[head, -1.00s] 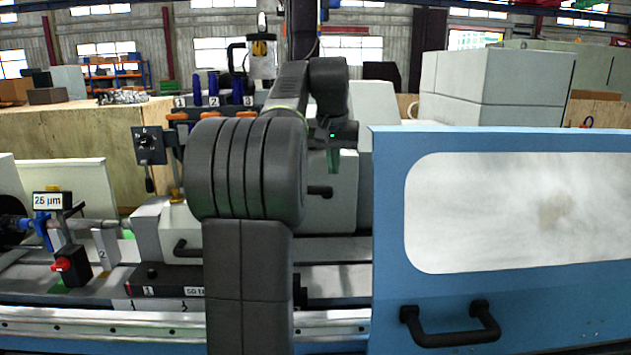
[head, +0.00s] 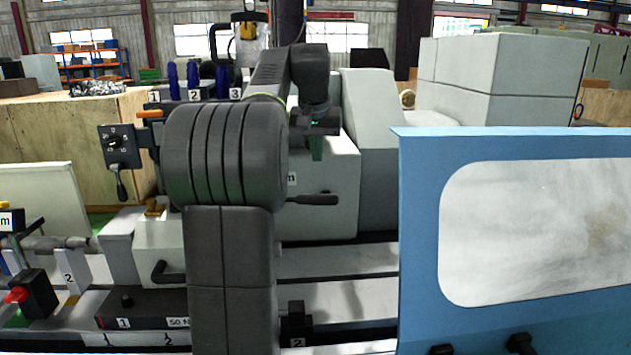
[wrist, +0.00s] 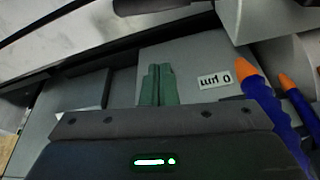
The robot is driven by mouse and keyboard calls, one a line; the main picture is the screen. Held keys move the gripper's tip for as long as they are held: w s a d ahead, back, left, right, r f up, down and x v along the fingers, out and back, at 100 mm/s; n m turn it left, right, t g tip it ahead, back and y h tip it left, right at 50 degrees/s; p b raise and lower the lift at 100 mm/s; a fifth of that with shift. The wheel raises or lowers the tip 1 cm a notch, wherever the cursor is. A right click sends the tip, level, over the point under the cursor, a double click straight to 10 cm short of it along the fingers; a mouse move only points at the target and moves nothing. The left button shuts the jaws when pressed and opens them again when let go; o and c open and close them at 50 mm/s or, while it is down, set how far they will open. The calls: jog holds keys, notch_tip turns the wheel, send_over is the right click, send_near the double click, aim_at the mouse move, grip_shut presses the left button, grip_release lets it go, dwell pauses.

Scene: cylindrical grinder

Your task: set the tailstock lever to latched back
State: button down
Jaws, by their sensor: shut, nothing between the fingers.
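My gripper (head: 316,148) is at the end of my arm, in front of the grey housing right of my arm. Its green fingers (wrist: 158,85) are together and empty in the wrist view. A grey block like a tailstock (head: 158,240) stands on the bed at left, partly hidden behind my arm. A black bent handle (head: 166,272) is on its front, apart from my gripper. Another black lever (head: 315,199) points right on the grey housing (head: 335,180), below my gripper. I cannot tell for sure which is the tailstock lever.
A blue door (head: 420,250) with a cloudy window fills the right. A dial box (head: 119,147) with a hanging lever stands at left. A red-button box (head: 30,296) is at lower left. Blue hoses with orange tips (wrist: 262,95) lie right of my fingers in the wrist view.

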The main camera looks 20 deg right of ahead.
notch_tip(320, 180, down, 9)
jog(key=shift+s+a+f+p, duration=0.15)
jog(key=shift+s+p, duration=0.2)
dwell(0.3)
dwell(0.4)
jog(key=shift+s+a+f, duration=0.1)
jog(key=shift+s+a, duration=0.1)
jog(key=shift+s, duration=0.25)
jog(key=s+a+m+g+h+b, duration=0.1)
jog(key=s+a+m+b, duration=0.2)
jog(key=s+a+m, duration=0.4)
jog(key=s+a, duration=0.5)
jog(key=a, duration=0.1)
jog(key=shift+s+g+h, duration=0.15)
jog(key=shift+g+h, duration=0.15)
jog(key=shift+g, duration=0.1)
jog(key=shift+f+b, duration=0.1)
jog(key=shift+b, duration=0.2)
